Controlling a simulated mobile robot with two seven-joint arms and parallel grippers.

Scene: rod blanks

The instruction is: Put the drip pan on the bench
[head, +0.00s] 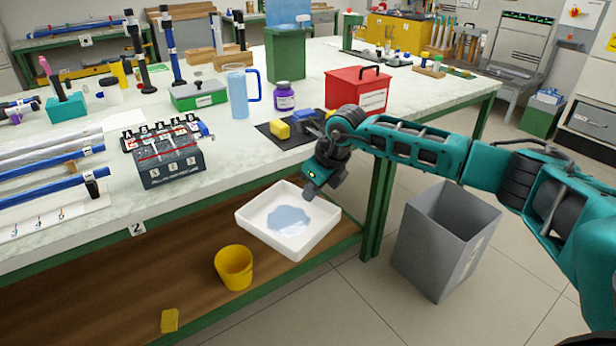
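The drip pan (267,238) is a white, shallow square tray with a pale blue patch of liquid (289,218) in it. It appears to rest level on the wooden lower shelf of the bench, near the front edge. My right gripper (323,190) is over the pan's far right side. Its dark fingers look apart with nothing between them; whether they touch the rim I cannot tell. The bench (230,182) has a pale speckled top and a green frame, and its top is above the pan. My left gripper is not in view.
On the lower shelf (120,290) are a yellow bucket (234,268) and a yellow sponge (170,320). The bench top holds a black clamp block (168,163), a blue jug (238,95), a purple jar (284,97) and a red box (356,92). A grey bin (430,240) stands on the floor.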

